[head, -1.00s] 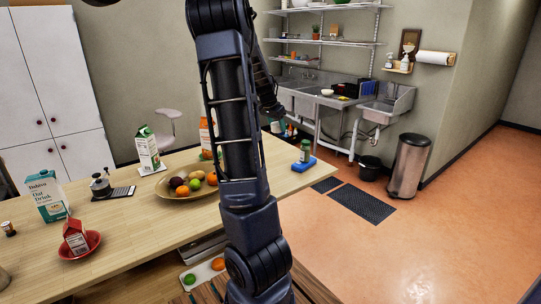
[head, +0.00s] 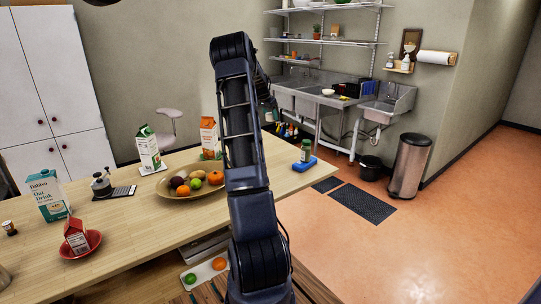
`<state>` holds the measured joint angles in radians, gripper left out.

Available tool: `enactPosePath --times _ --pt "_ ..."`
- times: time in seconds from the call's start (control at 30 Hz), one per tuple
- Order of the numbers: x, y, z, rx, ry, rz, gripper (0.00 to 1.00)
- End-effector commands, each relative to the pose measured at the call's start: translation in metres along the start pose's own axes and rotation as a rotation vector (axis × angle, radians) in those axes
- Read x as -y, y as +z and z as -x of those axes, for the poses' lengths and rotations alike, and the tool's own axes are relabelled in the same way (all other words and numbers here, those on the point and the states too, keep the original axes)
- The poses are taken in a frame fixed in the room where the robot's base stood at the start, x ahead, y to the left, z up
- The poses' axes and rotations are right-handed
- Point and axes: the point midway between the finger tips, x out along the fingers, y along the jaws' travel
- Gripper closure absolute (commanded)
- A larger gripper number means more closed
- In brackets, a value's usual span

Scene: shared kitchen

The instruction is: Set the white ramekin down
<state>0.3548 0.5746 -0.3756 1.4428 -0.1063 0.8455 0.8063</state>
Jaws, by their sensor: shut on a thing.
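I cannot make out the white ramekin in the head view. My arm rises through the middle of the picture and bends away from the camera at its top. Its far part shows only as a dark strip behind the elbow, and my gripper's fingers are hidden. The wooden table (head: 150,222) runs from the left to the middle, with its right end behind and beside my arm.
A sink counter (head: 309,95) with a white bowl (head: 327,91) stands behind. A bin (head: 409,165) stands right.

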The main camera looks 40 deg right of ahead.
Motion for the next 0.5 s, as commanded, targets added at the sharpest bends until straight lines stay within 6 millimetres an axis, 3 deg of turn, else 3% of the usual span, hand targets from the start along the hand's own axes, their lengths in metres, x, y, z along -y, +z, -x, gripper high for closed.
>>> enactPosePath --times 0.17,0.5 --pt "0.001 0.008 -0.023 0.002 0.003 0.000 0.73" --pt "0.001 0.039 -0.090 0.002 0.003 0.001 0.73"
